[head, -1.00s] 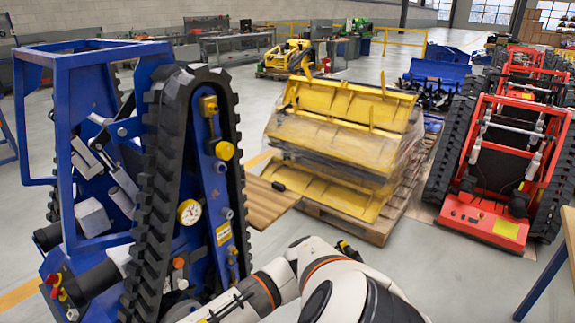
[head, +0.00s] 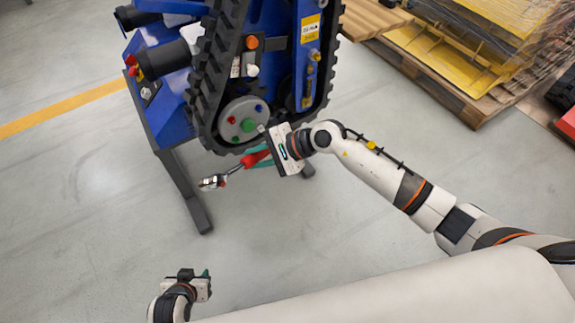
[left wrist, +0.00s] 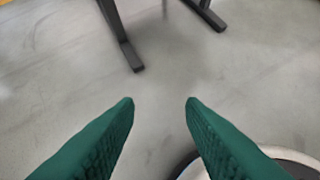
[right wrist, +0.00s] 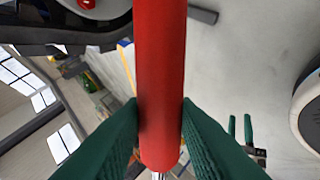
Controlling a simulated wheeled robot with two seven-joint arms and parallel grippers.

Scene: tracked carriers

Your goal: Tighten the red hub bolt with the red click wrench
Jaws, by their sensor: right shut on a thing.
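The red click wrench (head: 255,158) is in my right gripper (head: 268,150), below the hub in the head view. Its silver head (head: 212,183) points down and left, apart from the hub. In the right wrist view the red handle (right wrist: 160,75) runs between the green fingers (right wrist: 160,125), which are shut on it. The grey hub disc (head: 243,112) carries small coloured bolts. The red hub bolt (head: 231,119) is at its left; a red bolt head (right wrist: 87,4) shows in the right wrist view. My left gripper (head: 205,275) is low, open and empty; its fingers (left wrist: 160,102) are apart.
The hub sits inside a black rubber track (head: 205,95) on a blue carrier standing on dark legs (head: 185,190). A pallet (head: 430,80) with yellow parts is at upper right. The grey floor between the carrier and my left gripper is clear.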

